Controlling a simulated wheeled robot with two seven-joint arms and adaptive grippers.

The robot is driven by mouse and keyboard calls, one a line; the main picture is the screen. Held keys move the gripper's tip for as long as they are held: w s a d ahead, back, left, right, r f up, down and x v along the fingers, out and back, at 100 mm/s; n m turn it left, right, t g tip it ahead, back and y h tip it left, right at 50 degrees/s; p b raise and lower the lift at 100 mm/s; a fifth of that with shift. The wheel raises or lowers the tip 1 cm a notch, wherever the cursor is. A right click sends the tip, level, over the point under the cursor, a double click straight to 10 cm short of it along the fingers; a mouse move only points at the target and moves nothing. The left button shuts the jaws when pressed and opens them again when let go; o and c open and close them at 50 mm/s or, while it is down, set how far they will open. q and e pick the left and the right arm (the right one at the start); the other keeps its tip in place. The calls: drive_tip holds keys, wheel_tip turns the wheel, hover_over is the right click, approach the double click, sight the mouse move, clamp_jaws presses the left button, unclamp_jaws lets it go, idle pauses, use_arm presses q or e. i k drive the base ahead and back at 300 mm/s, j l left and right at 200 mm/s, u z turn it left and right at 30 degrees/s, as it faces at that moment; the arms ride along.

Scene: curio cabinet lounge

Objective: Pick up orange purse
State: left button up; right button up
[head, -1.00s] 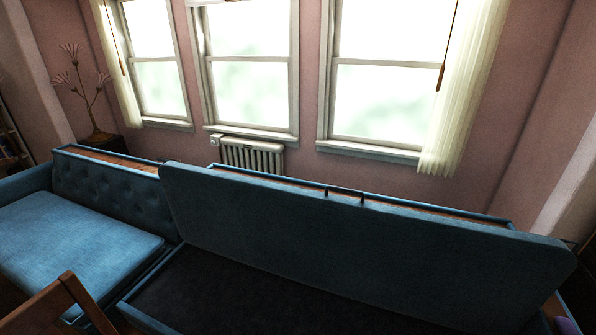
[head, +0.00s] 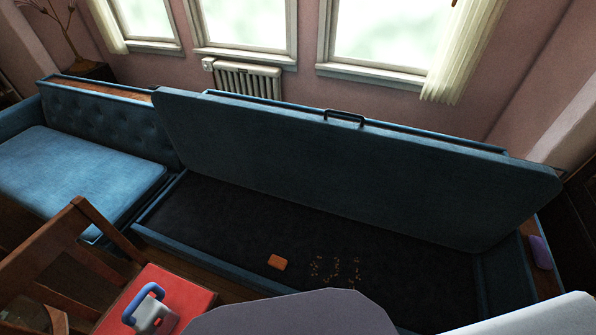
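A small orange purse (head: 277,262) lies in the open dark storage well of the blue sofa (head: 225,215), near its front edge. It shows as a small rounded block in the head view. The sofa's long blue seat lid (head: 350,165) is tilted up behind the well, with a dark handle (head: 344,117) on its top edge. Neither of my grippers shows in the head view.
Small gold bits (head: 335,270) lie right of the purse. A wooden chair (head: 60,250) and a red flat-topped thing bearing a blue-and-grey object (head: 150,310) stand front left. A purple item (head: 540,252) sits at the right end. Pale smooth shapes cover the bottom edge.

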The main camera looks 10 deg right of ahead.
sight(278, 263)
drive_tip(key=k+l, duration=0.15)
drive_tip(key=l, duration=0.2)
drive_tip(key=k+l+z, duration=0.1)
drive_tip(key=l, duration=0.25)
drive_tip(key=k+l+z, duration=0.1)
drive_tip(key=k+l, duration=0.3)
drive_tip(key=l, duration=0.3)
